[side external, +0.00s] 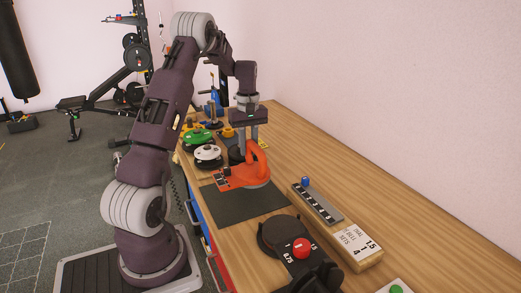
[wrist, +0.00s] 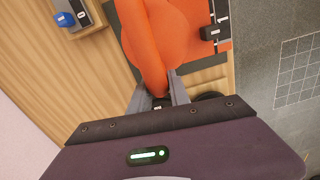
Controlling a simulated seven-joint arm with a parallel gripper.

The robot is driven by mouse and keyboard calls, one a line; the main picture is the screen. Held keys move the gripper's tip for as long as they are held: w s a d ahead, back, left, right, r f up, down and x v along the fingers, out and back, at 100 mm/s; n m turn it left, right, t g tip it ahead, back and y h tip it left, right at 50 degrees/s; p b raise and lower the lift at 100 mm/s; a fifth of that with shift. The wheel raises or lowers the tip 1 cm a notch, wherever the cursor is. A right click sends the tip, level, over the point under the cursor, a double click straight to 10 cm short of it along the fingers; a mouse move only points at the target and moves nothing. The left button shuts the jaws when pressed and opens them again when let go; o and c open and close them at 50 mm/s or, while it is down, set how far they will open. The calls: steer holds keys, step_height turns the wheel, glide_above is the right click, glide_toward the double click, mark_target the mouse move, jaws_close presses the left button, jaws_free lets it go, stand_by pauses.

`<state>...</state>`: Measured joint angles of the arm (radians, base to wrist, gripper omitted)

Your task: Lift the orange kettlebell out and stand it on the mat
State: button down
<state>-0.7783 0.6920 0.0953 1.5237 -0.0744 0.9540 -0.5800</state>
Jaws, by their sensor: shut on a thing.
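The orange kettlebell (side external: 258,174) is under my gripper in the side view, over the far part of the dark mat (side external: 250,207). Its rounded body (wrist: 160,30) and handle fill the top middle of the wrist view. My gripper (side external: 252,143) points down and is shut on the kettlebell's handle, with a finger on each side of it (wrist: 158,92). A flat orange piece (side external: 226,180) with black parts lies at the kettlebell's left; it also shows in the wrist view (wrist: 218,52). I cannot tell whether the kettlebell touches the mat or hangs just above it.
A green-topped pile (side external: 196,137) and a white-topped pile (side external: 208,153) stand behind left. A grey slotted rack (side external: 318,204) with a blue knob lies right of the mat. A black dial with a red knob (side external: 301,248) and a sign block (side external: 356,246) are nearer the camera.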

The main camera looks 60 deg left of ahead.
mark_target(248, 163)
steer(key=shift+a, duration=0.25)
steer(key=shift+f, duration=2.45)
steer(key=shift+f, duration=0.65)
steer(key=c, duration=1.1)
jaws_free()
steer(key=shift+s, duration=0.1)
steer(key=shift+c, duration=0.2)
steer(key=shift+f, duration=0.1)
